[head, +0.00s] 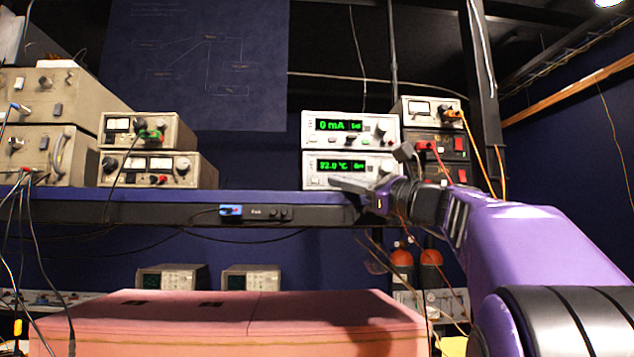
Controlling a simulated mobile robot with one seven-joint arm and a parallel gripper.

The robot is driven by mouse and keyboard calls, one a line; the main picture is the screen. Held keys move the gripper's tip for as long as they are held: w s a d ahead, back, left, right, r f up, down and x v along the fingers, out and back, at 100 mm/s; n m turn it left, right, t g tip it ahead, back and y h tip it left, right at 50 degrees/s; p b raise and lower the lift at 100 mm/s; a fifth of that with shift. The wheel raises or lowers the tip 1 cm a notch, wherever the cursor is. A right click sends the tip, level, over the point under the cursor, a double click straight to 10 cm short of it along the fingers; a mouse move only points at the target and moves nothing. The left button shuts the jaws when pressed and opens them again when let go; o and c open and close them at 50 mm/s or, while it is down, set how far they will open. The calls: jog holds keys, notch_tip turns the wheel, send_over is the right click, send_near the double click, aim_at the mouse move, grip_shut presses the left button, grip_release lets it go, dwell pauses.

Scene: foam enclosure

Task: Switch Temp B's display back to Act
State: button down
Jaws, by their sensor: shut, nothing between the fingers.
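Two white instruments with green displays are stacked on the shelf right of centre. The lower one (318,178) reads roughly "22.0 °C", with a small word at the right of its display (347,166) too small to read surely. No "Temp B" label is legible, but its temperature reading fits that name. The upper one (312,141) reads "0 mA". My gripper (335,182) is shut and empty, pointing left in front of the lower instrument's bottom edge. It hides part of that front panel, including its lower right. I cannot tell whether it touches the panel.
A small meter box (411,104) and dark units with red connectors stand just right, with orange cables hanging near my arm. Beige instruments (205,172) fill the shelf's left. The shelf (250,195) is bare between. A pink box (230,320) lies below.

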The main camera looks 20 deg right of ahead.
dwell(0.6)
jog(key=shift+w+d, duration=0.15)
jog(key=shift+w, duration=0.25)
jog(key=shift+w+d+p, duration=0.15)
jog(key=shift+w+p, duration=0.2)
jog(key=shift+p, duration=0.1)
dwell(0.6)
jog(key=shift+s, duration=0.1)
jog(key=shift+s+f+b, duration=0.15)
jog(key=shift+s+b, duration=0.2)
jog(key=shift+b, duration=0.05)
jog(key=shift+s+a, duration=0.25)
jog(key=shift+s+a+b, duration=0.25)
jog(key=shift+s+b, duration=0.15)
jog(key=shift+s, duration=0.4)
jog(key=shift+s+a+b, duration=0.2)
jog(key=shift+s+b, duration=0.25)
jog(key=shift+s, duration=0.35)
jog(key=shift+s+a+b, duration=0.25)
jog(key=shift+s+b, duration=0.15)
jog(key=shift+s, duration=0.4)
